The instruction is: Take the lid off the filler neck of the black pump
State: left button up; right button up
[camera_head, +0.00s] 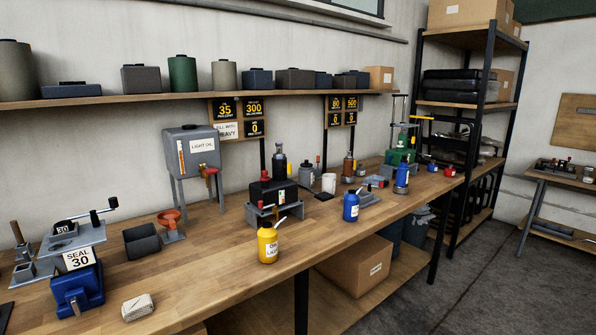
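The black pump (272,190) stands upright on a low grey stand (262,219) near the middle of the workbench. A small dark red piece (264,176) sits on top of its black body; it may be the lid on the filler neck, but it is too small to be sure. A dark bottle-like cylinder (280,163) rises at the back of the pump; I cannot tell whether it is part of it. Neither of my grippers shows in the head view.
A yellow oil can (267,242) stands in front of the pump. A blue can (350,207) stands right.

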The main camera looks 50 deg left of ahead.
aim_at(264, 178)
jog(key=i, duration=2.05)
jog(key=u, duration=3.6)
jog(key=k, duration=0.4)
jog(key=z, duration=0.85)
